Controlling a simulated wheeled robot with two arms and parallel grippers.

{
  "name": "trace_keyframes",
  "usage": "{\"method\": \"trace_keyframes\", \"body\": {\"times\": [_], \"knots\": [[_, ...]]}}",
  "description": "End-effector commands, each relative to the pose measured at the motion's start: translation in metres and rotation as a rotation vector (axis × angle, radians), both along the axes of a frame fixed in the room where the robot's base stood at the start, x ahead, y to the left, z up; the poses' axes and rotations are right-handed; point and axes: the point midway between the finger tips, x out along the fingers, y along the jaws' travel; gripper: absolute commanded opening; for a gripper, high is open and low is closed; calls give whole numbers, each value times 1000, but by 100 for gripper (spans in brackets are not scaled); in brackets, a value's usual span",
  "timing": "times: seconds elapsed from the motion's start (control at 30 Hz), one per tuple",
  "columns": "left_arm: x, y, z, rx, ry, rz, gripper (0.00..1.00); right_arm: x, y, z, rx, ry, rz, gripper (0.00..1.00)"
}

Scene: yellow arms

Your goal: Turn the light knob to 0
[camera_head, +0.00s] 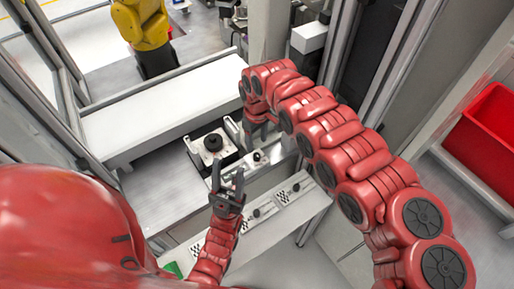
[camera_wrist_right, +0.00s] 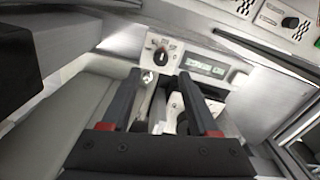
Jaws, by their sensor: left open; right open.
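In the right wrist view a dark knob (camera_wrist_right: 163,52) with a reddish part sits on a pale panel with markings around it. I cannot read its setting. My right gripper (camera_wrist_right: 160,78) is open; its two dark fingers point toward this panel, and the knob shows just beyond the fingertips, apart from them. In the head view my right gripper (camera_head: 257,133) points down over the station, partly hidden by its own red arm. A small dark knob (camera_head: 257,156) shows close below it. My left gripper (camera_head: 228,178) is open and empty, lower in the picture.
A black round fitting (camera_head: 212,142) stands on a plate left of the right gripper. A pale ledge (camera_head: 272,212) with small controls and checkered labels runs in front. A yellow robot arm (camera_head: 142,25) stands behind, and a red bin (camera_head: 490,135) is at right.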

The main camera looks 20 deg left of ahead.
Motion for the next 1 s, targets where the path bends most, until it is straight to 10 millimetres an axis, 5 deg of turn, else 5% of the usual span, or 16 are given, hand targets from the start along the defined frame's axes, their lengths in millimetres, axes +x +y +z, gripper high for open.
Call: {"method": "trace_keyframes", "body": {"times": [0.33,0.77,1.0], "knots": [[0,0,14,0,0,0,50,-2,1,-58,0,5,1,61],[0,0,14,0,0,0,50,-1,0,-68,-2,1,1,61],[0,0,14,0,0,0,50,-1,0,-68,-1,2,0,19]]}}
